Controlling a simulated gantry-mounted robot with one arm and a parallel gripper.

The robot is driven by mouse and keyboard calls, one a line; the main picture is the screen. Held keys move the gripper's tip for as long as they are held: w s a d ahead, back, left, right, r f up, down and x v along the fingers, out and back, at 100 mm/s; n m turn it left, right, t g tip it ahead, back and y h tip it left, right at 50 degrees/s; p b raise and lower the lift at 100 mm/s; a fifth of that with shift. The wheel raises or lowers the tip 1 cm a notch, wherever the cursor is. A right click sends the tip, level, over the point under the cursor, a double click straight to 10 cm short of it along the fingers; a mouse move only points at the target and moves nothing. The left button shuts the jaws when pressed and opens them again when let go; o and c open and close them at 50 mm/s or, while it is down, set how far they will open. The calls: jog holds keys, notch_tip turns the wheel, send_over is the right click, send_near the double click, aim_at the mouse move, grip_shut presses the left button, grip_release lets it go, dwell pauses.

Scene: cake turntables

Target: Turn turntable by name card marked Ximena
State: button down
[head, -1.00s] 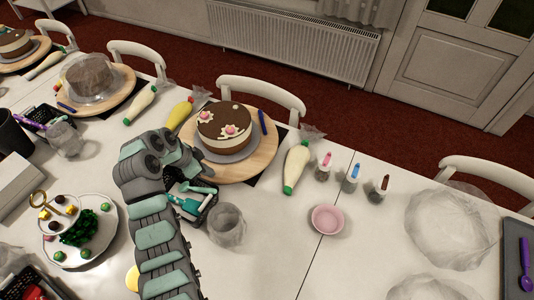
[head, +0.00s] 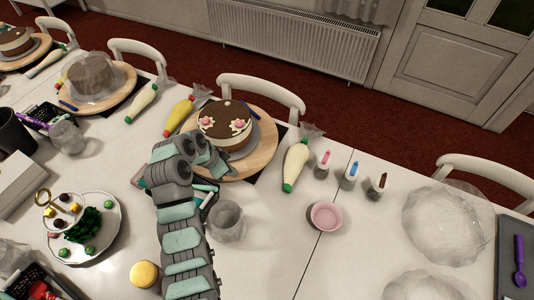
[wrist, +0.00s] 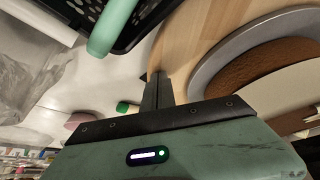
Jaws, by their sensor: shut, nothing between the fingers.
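A wooden turntable (head: 264,156) bears a grey board and a brown and cream cake (head: 222,138) with pink-centred flowers. A blue stick (head: 249,109) lies on its far right part. My gripper (wrist: 158,82) is shut and empty, its fingers at the edge of the wooden disc (wrist: 185,40) in the wrist view; I cannot tell if they touch it. A second turntable (head: 122,97) bears a covered cake at the left. I can read no name card.
A black tray (wrist: 140,30) with a green-handled tool is close to my fingers. A clear cup (head: 226,220) stands just right of my arm. A piping bag (head: 296,165), a pink bowl (head: 326,216) and small bottles stand to the right.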

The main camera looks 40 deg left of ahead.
aim_at(251, 169)
jog(key=shift+w+d, duration=0.1)
jog(key=shift+w, duration=0.05)
jog(key=w, duration=0.1)
jog(key=w+d, duration=0.1)
jog(key=w, duration=0.1)
jog(key=w+d, duration=0.1)
jog(key=shift+w+d+f, duration=0.1)
jog(key=shift+w+d, duration=0.15)
jog(key=shift+w, duration=0.1)
jog(key=shift+s+r+p, duration=0.1)
jog(key=shift+r+p, duration=0.3)
jog(key=shift+r, duration=1.05)
jog(key=shift+r, duration=0.15)
notch_tip(251, 169, up, 6)
jog(key=shift+f+p, duration=0.15)
jog(key=shift+p, duration=0.95)
